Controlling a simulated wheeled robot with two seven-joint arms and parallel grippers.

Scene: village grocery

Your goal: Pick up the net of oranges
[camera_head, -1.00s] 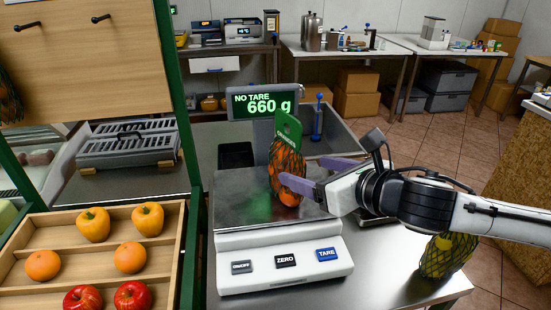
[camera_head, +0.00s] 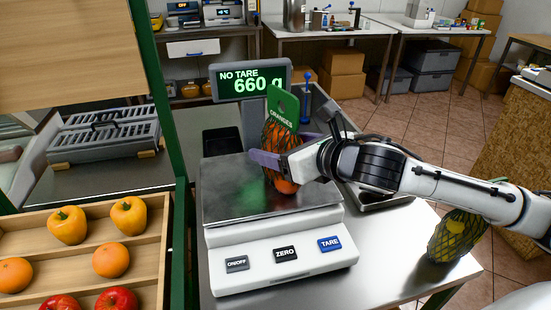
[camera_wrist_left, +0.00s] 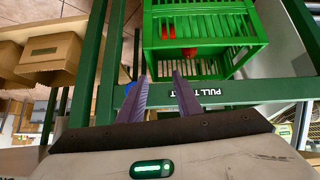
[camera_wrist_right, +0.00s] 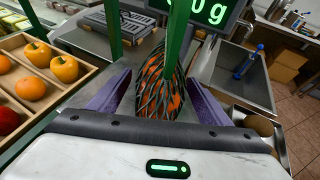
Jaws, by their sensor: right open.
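The net of oranges (camera_head: 277,140), in dark green mesh with a green header tag (camera_head: 284,106) reading ORANGES, stands upright on the scale's metal plate (camera_head: 228,190). My right gripper (camera_head: 283,160) reaches in from the right with its purple fingers on either side of the net. In the right wrist view the net (camera_wrist_right: 158,92) sits between the two spread fingers, with gaps visible beside it; the gripper is open. My left gripper (camera_wrist_left: 162,92) shows only in its own wrist view, with its fingers apart and nothing between them, near a green crate (camera_wrist_left: 205,40).
The scale display (camera_head: 251,82) reads 660 g. Another net, with yellow fruit (camera_head: 457,236), stands at the counter's right end. A wooden tray (camera_head: 150,250) of peppers, oranges and apples is at the left, beside a green post (camera_head: 165,100). A sink lies behind the scale.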

